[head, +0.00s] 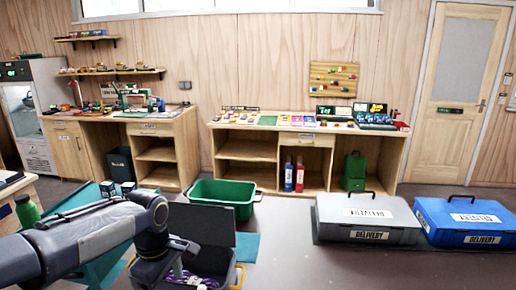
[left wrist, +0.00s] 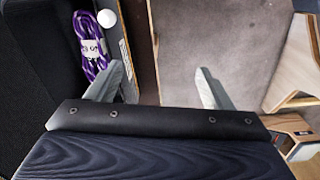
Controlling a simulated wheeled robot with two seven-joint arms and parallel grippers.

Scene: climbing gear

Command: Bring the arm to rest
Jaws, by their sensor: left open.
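My left arm (head: 85,238) comes in from the left in the head view, its wrist bent down beside a dark open bin (head: 225,272). In the left wrist view my left gripper (left wrist: 157,88) has its two pale fingers wide apart with nothing between them. A coiled purple rope with a white label (left wrist: 92,45) lies in the bin, beyond the left finger; the purple also shows in the head view (head: 190,279). The fingertips are hard to make out in the head view. My right gripper is not in view.
A green crate (head: 224,191) stands behind the dark bin. A grey delivery case (head: 370,217) and a blue one (head: 466,221) sit on the floor at right. Wooden workbenches (head: 310,130) line the back wall. The floor at front right is clear.

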